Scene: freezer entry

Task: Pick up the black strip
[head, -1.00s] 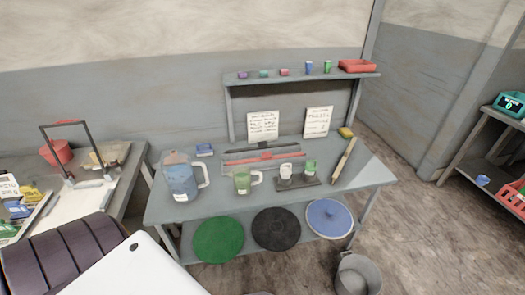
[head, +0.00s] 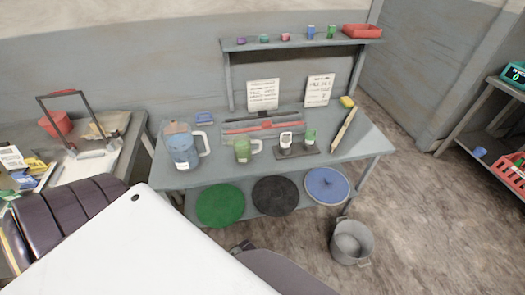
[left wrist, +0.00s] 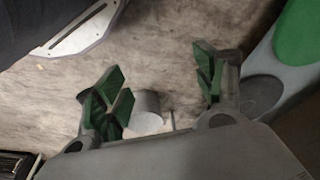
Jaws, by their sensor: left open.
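On the grey workbench (head: 172,181), a dark flat strip (head: 313,152) lies under a white cup (head: 286,140) and a green cup (head: 309,137). A long grey holder with a red bar (head: 262,125) lies behind it; I cannot tell whether a separate black strip is there. My left gripper (left wrist: 165,87) is open and empty in the left wrist view, its green-padded fingers wide apart above the floor. It is away from the bench top. My right gripper is not in view.
A green mug (head: 242,151) and a blue pitcher (head: 182,148) stand at the bench's left. A wooden stick (head: 343,130) lies right. Green (head: 220,205), black (head: 275,196) and blue (head: 326,185) discs sit below. A metal pot (head: 351,241) stands on the floor.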

